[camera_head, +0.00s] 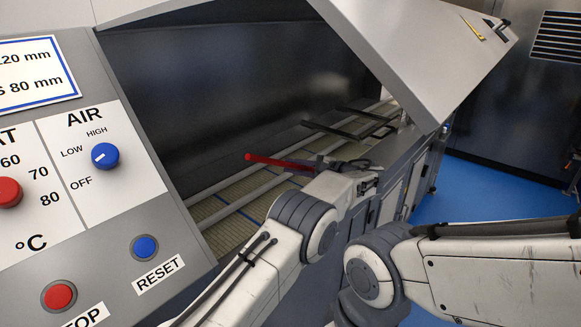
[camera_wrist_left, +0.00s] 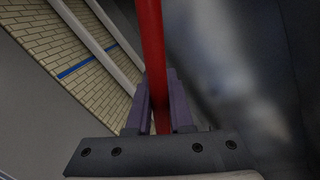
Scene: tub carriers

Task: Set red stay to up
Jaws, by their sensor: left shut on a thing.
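The red stay (camera_head: 275,162) is a thin red rod with a rounded left end, inside the front opening of the grey machine. In the head view it lies nearly flat, dropping slightly to the right, where my gripper covers it. My left gripper (camera_head: 321,166) is shut on it. In the left wrist view the red stay (camera_wrist_left: 151,45) runs up from between the purple fingers of my left gripper (camera_wrist_left: 158,95). Its other end is hidden. My right arm shows at the lower right, but its gripper is out of view.
The raised lid (camera_head: 420,60) slants over the opening. Pale rails (camera_head: 240,200) and a black frame (camera_head: 345,128) lie inside. The control panel at left has a blue AIR knob (camera_head: 105,156), red knob (camera_head: 8,192), RESET button (camera_head: 145,247) and red button (camera_head: 59,297). Blue floor shows at right.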

